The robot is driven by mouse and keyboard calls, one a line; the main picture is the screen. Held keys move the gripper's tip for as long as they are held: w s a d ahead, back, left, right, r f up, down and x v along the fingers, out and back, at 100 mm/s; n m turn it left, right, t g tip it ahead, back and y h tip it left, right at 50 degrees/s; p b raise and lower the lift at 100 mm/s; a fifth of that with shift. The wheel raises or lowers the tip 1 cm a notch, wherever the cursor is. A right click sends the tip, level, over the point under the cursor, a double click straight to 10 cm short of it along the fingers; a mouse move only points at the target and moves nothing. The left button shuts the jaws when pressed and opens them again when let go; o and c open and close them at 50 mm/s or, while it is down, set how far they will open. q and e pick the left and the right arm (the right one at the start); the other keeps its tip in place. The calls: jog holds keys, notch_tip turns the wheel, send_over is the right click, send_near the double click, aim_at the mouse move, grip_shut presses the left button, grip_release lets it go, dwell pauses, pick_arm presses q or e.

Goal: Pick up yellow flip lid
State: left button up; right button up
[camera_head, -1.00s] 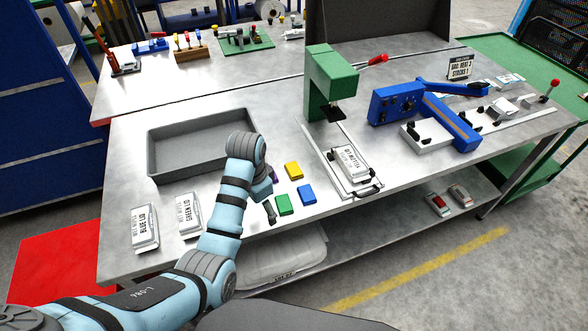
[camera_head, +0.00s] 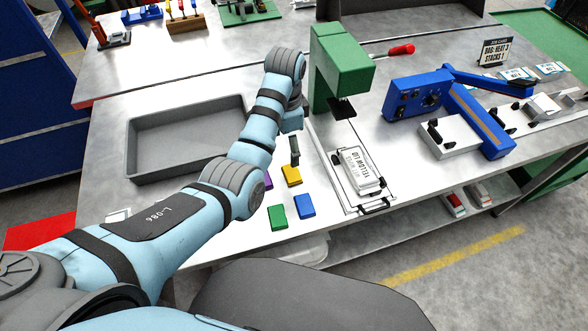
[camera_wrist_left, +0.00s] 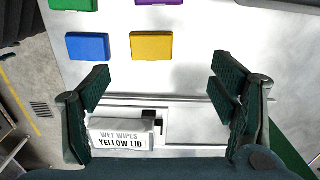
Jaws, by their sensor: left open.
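The yellow flip lid (camera_head: 291,176) lies flat on the metal table, behind the blue and green lids. In the left wrist view the yellow lid (camera_wrist_left: 151,45) is in the upper middle, beyond the fingertips. My left gripper (camera_head: 294,150) is above the table beside the yellow lid, and one dark finger overlaps the lid's far edge in the head view. In the left wrist view my left gripper (camera_wrist_left: 160,83) is open with nothing between its fingers. A white pack marked yellow lid (camera_head: 357,168) lies on the sliding tray under the green press.
A blue lid (camera_head: 305,206), a green lid (camera_head: 277,217) and a partly hidden purple lid (camera_wrist_left: 220,45) lie close by. The green press (camera_head: 341,65) stands behind the tray. An empty grey bin (camera_head: 135,150) is at the left.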

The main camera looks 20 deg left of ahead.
aim_at(292, 172)
pick_arm(q)
jog(key=f, duration=0.1)
jog(key=s+f, duration=0.2)
jog(key=f, duration=0.1)
jog(key=shift+d, duration=0.15)
jog(key=f, duration=0.1)
jog(key=w+f+b, duration=0.1)
jog(key=f, duration=0.1)
jog(key=d+f, duration=0.1)
jog(key=f, duration=0.1)
jog(key=shift+w+f+b, duration=0.1)
jog(key=shift+w+b, duration=0.05)
jog(key=shift+b, duration=0.2)
jog(key=shift+w+f, duration=0.1)
jog(key=shift+f, duration=0.2)
jog(key=shift+s+r, duration=0.2)
jog(key=shift+s, duration=0.1)
jog(key=shift+c, duration=1.4)
jog(key=shift+r, duration=0.1)
jog(key=c, duration=0.3)
jog(key=shift+c, duration=1.3)
pick_arm(e)
jog(key=shift+s+a+f, duration=0.1)
jog(key=shift+s+f, duration=0.75)
jog(key=shift+s, duration=0.1)
